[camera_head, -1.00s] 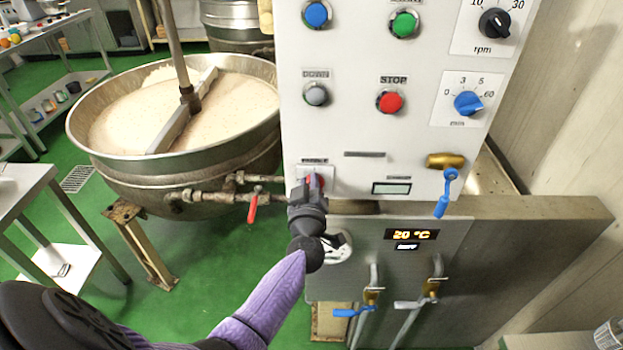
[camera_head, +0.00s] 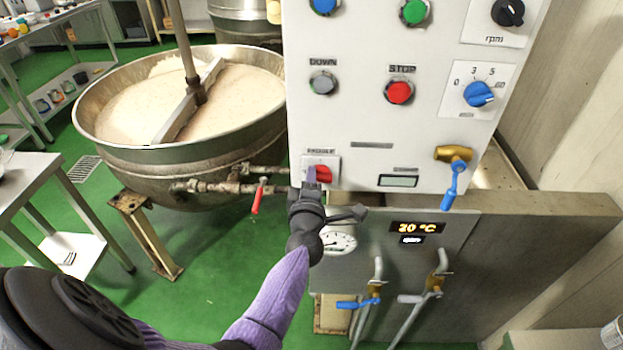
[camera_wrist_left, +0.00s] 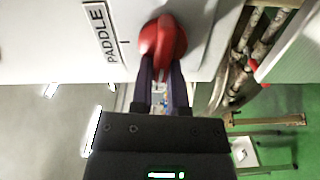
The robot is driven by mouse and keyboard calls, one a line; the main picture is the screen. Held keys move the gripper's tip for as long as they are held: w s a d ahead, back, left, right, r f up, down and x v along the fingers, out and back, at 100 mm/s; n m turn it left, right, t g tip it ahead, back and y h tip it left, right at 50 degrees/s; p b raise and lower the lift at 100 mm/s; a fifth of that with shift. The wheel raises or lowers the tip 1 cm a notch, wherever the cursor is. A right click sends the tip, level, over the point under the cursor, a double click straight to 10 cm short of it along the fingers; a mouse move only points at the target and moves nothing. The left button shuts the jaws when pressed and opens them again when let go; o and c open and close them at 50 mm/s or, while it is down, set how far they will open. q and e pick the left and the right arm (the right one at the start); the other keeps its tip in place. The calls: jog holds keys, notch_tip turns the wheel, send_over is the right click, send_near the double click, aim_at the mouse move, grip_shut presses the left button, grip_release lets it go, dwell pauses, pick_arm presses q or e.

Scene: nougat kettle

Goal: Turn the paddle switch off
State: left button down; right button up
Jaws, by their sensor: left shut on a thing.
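The paddle switch (camera_head: 323,174) is a red knob on a white plate, low on the left of the white control panel in the head view. In the left wrist view the red knob (camera_wrist_left: 163,38) sits beside the "PADDLE" label, with one short tick mark between them. My left gripper (camera_head: 311,178) reaches the knob from below and in front; its two dark fingers (camera_wrist_left: 162,72) are shut on the knob's red grip, one on each side. The fingers hide part of the knob in the head view. My right gripper is not in view.
The control panel (camera_head: 372,118) carries a red STOP button (camera_head: 399,92), a grey DOWN button (camera_head: 323,83) and a blue timer knob (camera_head: 478,94). A blue-handled valve (camera_head: 453,175) is to the right. The kettle (camera_head: 150,160) stands left, with a red-handled pipe valve (camera_head: 258,196) near my gripper.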

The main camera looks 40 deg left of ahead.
pick_arm(q)
jog(key=shift+f+n, duration=0.25)
jog(key=shift+n, duration=0.45)
jog(key=c, duration=0.6)
grip_release()
jog(key=p+v, duration=0.2)
jog(key=v, duration=0.8)
